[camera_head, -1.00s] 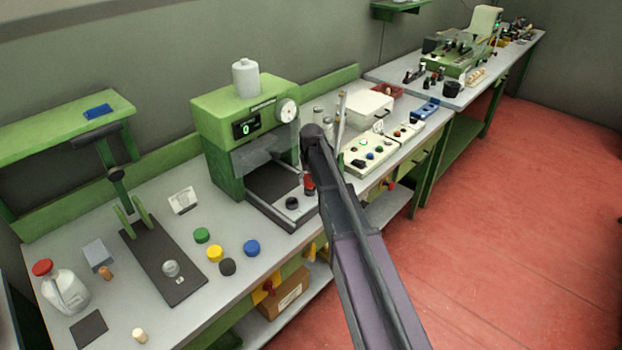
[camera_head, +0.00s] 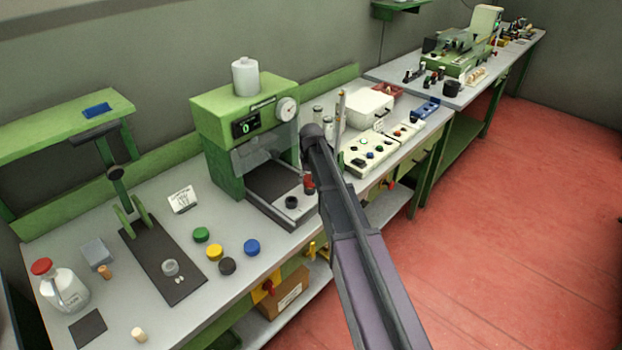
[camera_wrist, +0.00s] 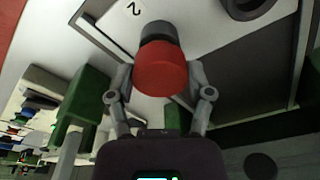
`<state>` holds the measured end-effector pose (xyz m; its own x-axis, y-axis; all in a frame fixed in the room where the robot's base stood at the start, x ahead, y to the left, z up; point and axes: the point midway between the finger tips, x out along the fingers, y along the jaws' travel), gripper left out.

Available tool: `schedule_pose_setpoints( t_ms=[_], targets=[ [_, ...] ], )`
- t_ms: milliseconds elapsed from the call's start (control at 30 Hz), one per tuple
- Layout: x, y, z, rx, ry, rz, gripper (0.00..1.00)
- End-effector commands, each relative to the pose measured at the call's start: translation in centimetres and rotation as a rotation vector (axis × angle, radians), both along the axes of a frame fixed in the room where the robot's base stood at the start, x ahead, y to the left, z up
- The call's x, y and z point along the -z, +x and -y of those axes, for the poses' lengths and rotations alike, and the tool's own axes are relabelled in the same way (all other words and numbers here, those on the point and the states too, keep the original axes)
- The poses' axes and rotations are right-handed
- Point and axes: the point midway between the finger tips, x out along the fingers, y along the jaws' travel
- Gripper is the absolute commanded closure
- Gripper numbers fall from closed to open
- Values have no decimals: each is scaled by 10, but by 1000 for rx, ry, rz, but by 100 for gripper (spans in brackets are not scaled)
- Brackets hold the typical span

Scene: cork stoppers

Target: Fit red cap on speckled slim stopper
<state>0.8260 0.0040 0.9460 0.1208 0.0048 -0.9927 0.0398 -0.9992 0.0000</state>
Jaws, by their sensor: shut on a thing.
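The red cap (camera_wrist: 161,68) is between the fingers of my gripper (camera_wrist: 160,78) in the wrist view, and my gripper is shut on it. It also shows in the head view (camera_head: 309,181) at the front right of the green press, beside my arm. A dark round piece (camera_wrist: 156,29) lies directly beyond the cap, over the plate marked "2"; I cannot tell whether they touch. I cannot make out a speckled slim stopper; it may be hidden by the cap or the arm. A brown cork (camera_head: 105,272) and a pale cork (camera_head: 139,335) stand on the bench at left.
The green press (camera_head: 225,110) stands behind the cap. A black ring (camera_head: 292,202) sits on its plate. Green, yellow, black and blue caps (camera_head: 252,247) lie on the bench at left. A button panel (camera_head: 367,153) is right of my arm. A red-topped bottle (camera_head: 64,290) stands far left.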

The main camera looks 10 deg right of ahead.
Motion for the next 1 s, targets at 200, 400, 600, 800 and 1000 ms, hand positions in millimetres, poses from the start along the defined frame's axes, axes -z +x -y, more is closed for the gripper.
schedule_pose_setpoints(
  t_ms=[200, 400, 600, 800, 1000],
  targets=[
    [3, 0, 0, 0, 0, 0, 55],
    [4, 0, 0, 0, 0, 0, 28],
    [4, 0, 0, 0, 0, 0, 0],
    [4, 0, 0, 0, 0, 0, 0],
    [4, 0, 0, 0, 0, 0, 0]
  ],
)
